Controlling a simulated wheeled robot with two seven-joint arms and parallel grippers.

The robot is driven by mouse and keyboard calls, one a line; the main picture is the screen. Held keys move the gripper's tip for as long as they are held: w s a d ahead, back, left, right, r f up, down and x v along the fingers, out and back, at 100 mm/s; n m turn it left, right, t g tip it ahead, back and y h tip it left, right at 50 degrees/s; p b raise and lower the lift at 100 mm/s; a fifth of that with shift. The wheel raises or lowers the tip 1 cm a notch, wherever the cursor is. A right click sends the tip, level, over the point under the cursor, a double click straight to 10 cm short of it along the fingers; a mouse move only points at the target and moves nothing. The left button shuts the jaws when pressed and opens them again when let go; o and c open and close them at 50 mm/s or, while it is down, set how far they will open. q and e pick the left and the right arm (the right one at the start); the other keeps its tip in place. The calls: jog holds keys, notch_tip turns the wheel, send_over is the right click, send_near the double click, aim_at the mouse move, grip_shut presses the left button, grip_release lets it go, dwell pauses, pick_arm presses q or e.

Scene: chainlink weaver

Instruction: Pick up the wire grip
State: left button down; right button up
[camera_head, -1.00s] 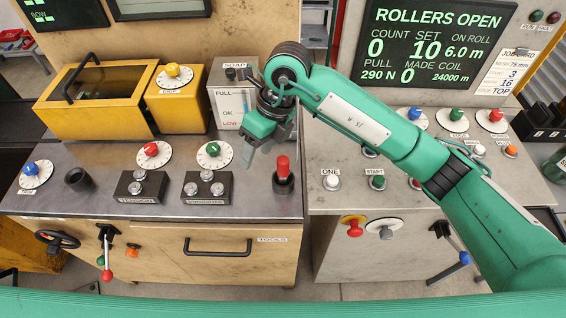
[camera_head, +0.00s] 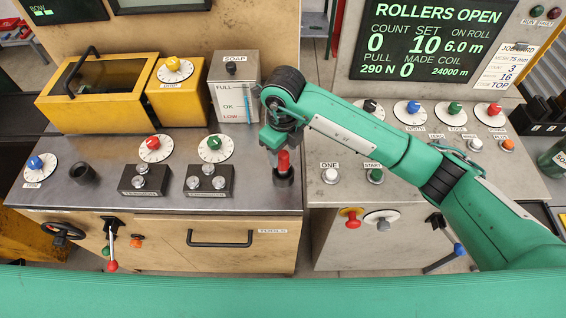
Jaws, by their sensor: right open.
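The wire grip appears to be the red-handled tool (camera_head: 284,162) standing upright in a dark round holder (camera_head: 284,178) near the right end of the steel bench top. My right gripper (camera_head: 276,144) is open and points down at the red handle from just above. Its fingers are mostly hidden by the hand, so I cannot tell whether they touch the handle. My left gripper is not in view.
Two black knob blocks (camera_head: 208,181) sit left of the holder. The control panel with the ONE button (camera_head: 330,176) lies to the right across a gap.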

aim_at(283, 161)
jog(key=shift+f+p, duration=0.3)
jog(key=shift+p, duration=0.05)
notch_tip(283, 161, down, 3)
jog(key=shift+f+p, duration=0.1)
jog(key=shift+p, duration=0.85)
jog(key=shift+f, duration=0.55)
jog(key=c, duration=1.2)
jog(key=shift+o, duration=0.2)
jog(key=shift+r, duration=0.1)
